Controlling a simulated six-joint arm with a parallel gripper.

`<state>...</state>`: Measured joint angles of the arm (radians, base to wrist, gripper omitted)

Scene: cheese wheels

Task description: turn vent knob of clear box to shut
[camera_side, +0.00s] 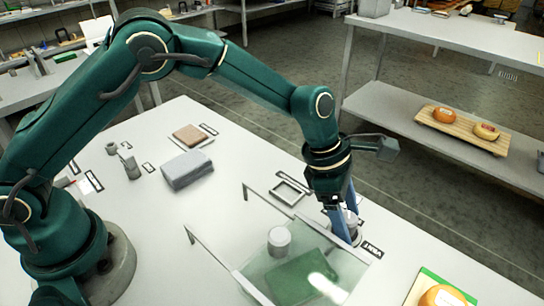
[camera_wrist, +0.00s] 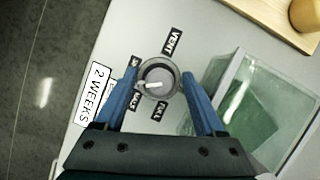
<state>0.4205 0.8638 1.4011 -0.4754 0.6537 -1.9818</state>
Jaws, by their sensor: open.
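The vent knob (camera_wrist: 158,80) is a round grey dial with a white pointer bar, seen in the wrist view beside the clear box (camera_wrist: 284,92). The pointer lies toward the left, between small labels. A VENT label (camera_wrist: 172,42) is above the knob and a FULL label (camera_wrist: 158,112) below; the small left labels are too blurred to read surely. My gripper (camera_wrist: 158,72) is open, its blue fingers on either side of the knob with gaps visible. In the side view my gripper (camera_side: 341,212) points down behind the clear box (camera_side: 238,273), partly hiding the knob (camera_side: 352,225).
The clear box holds a green cloth (camera_side: 298,281) and a pale cylinder stands in view there (camera_side: 279,240). A 2 WEEKS label (camera_wrist: 97,90) lies left of the knob. A cheese wheel (camera_side: 443,296) sits on a green-edged board at right. A grey block (camera_side: 187,168) lies farther left.

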